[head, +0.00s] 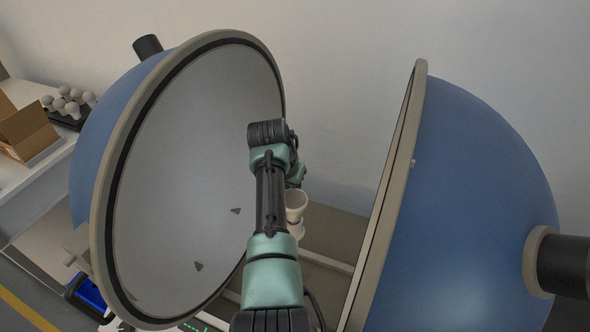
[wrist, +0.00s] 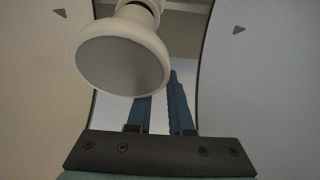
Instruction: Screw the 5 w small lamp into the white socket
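A white flared piece (head: 295,199) with a flat round face stands between the two sphere halves; it looks like a reflector lamp seated on the white socket (head: 297,230). In the wrist view this lamp-like piece (wrist: 122,58) fills the top centre, its grey face toward the camera. A white post with a dark ring shows behind its neck. My gripper (wrist: 162,90) has two blue fingers with a gap and nothing visible between them. They pass behind the lamp's edge, which hides part of the left finger. In the head view my arm hides the gripper. No wattage marking is readable.
The open blue half-spheres, left (head: 190,170) and right (head: 470,210), flank my arm closely with their beige rims. At far left, a dark tray (head: 70,122) of several round bulbs and an open cardboard box (head: 28,132) sit on a white bench (head: 30,172).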

